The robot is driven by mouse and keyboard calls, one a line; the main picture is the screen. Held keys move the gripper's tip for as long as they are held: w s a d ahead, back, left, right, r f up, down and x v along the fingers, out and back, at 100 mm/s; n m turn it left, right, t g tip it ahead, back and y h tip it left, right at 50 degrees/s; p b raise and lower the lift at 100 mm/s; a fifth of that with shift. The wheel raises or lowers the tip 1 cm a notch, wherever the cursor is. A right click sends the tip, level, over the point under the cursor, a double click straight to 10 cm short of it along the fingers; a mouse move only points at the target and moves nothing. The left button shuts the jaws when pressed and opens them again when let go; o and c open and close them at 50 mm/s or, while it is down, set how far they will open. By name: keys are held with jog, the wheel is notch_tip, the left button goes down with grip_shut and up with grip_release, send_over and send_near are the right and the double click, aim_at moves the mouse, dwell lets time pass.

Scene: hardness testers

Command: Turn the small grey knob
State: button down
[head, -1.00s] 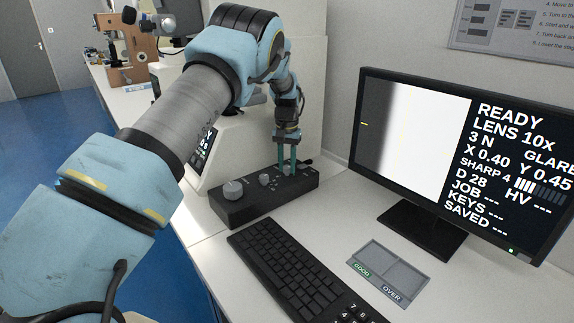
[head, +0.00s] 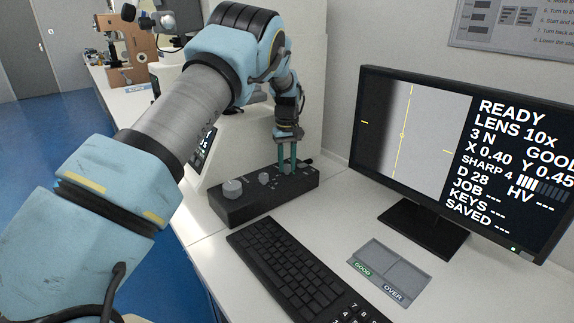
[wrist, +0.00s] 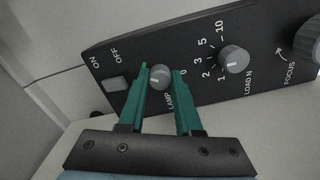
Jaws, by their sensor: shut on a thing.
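The small grey knob (wrist: 159,78), marked LAMP, stands on the black control box (head: 240,207). In the wrist view it sits between the green fingers of my gripper (wrist: 161,70), which are shut on it. A white line marks its top. In the head view my gripper (head: 287,166) points down at the far right part of the box, and its fingers hide most of the knob.
A larger LOAD N knob (wrist: 233,60) and a FOCUS knob (wrist: 309,40) stand along the box. An ON/OFF switch (wrist: 117,83) is beside the LAMP knob. A keyboard (head: 300,268) and a monitor (head: 450,160) reading READY and GOOD are at the right.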

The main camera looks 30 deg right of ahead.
aim_at(287, 165)
jog(key=n, duration=0.6)
dwell(0.6)
jog(key=shift+w, duration=0.1)
jog(key=c, duration=0.6)
grip_release()
notch_tip(287, 165, up, 11)
jog(key=b, duration=0.2)
jog(key=shift+b, duration=0.35)
jog(key=shift+f, duration=0.1)
